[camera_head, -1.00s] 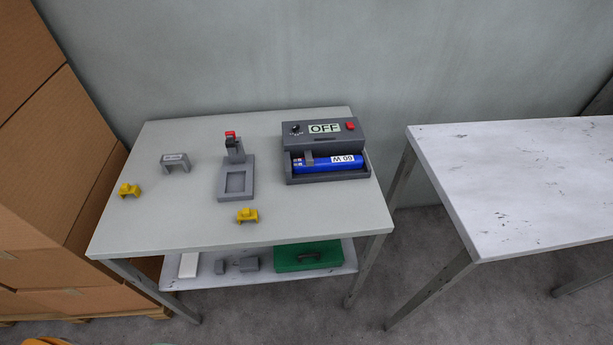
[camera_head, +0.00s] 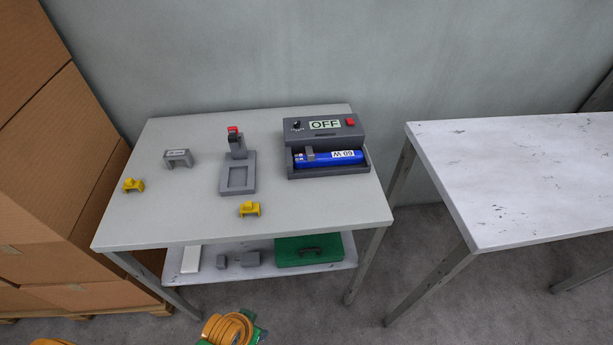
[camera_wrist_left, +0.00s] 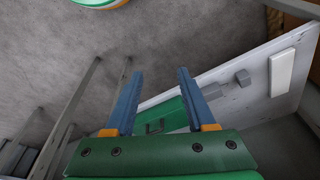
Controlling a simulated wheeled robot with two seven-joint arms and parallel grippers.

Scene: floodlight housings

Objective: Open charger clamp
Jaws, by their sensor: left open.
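The dark grey charger (camera_head: 327,129) stands at the back right of the grey table, with an OFF display, a black knob and a red button. A blue battery (camera_head: 343,158) marked 60 W lies in its front tray. A small grey clamp (camera_head: 310,154) stands at the battery's left end; I cannot tell whether it is latched. My left gripper (camera_wrist_left: 155,88) is open and empty in the left wrist view, with floor and the lower shelf beyond its blue fingers. An orange and green part of my arm (camera_head: 230,329) shows at the bottom of the head view. My right gripper is not in view.
On the table (camera_head: 300,220) are a grey fixture with a red-tipped toggle (camera_head: 238,175), a grey bracket (camera_head: 179,158) and two yellow pieces (camera_head: 249,209). The lower shelf holds a green case (camera_head: 309,250) and grey blocks. Another table (camera_head: 520,190) stands right, boxes (camera_head: 50,170) left.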

